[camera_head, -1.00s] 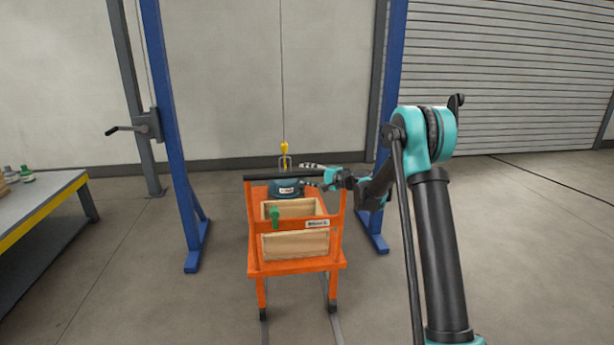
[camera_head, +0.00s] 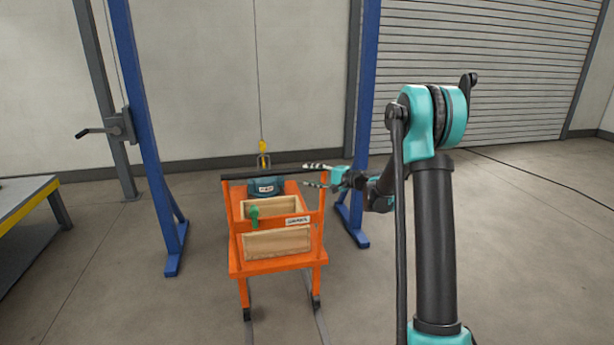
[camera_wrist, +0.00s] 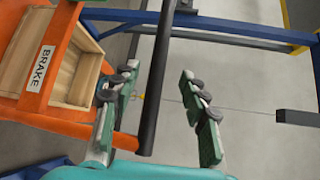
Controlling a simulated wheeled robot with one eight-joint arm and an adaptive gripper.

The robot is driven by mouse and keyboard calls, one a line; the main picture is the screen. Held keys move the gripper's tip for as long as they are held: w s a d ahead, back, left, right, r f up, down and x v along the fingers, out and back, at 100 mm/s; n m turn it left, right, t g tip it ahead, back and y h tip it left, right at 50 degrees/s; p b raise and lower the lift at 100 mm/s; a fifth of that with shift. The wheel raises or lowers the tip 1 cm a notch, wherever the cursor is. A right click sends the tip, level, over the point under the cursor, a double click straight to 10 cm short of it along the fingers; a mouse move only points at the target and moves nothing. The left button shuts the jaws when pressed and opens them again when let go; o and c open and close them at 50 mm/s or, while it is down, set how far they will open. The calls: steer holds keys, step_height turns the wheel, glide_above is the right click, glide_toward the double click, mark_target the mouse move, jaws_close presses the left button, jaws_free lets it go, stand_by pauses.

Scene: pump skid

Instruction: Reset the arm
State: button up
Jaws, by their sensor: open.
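My gripper (camera_head: 312,175) is open and empty at the end of my teal and black arm. In the head view it lies by the right end of the orange cart's (camera_head: 234,269) black push bar (camera_head: 240,175). In the wrist view, the two fingers of my gripper (camera_wrist: 160,110) stand wide apart. The black bar (camera_wrist: 158,70) shows between them, but I cannot tell whether anything touches. A wooden crate (camera_head: 277,243) and a teal pump-like unit (camera_head: 266,187) sit on the cart. A green handle (camera_head: 254,215) is in front of the crate.
A yellow hook (camera_head: 263,146) hangs on a cable behind the cart. Blue gantry posts (camera_head: 150,150) (camera_head: 365,110) flank it. A crank (camera_head: 97,130) is on the left post. A yellow-edged table (camera_head: 25,203) is at far left.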

steer(key=s+d+f+n+g+h, duration=0.1)
steer(key=s+d+f+h, duration=0.3)
steer(key=s, duration=1)
steer(key=s+d+f+n+g+h, duration=0.1)
steer(key=s+d+f+n+h, duration=0.2)
steer(key=s+d, duration=0.8)
steer(key=s+d+f+n+g+h, duration=0.1)
steer(key=s+d+f+n+h, duration=0.2)
steer(key=s, duration=1.6)
steer(key=d+f+h, duration=0.3)
steer(key=d+h, duration=0.1)
steer(key=d, duration=0.1)
steer(key=shift+f, duration=0.3)
steer(key=shift+w, duration=0.1)
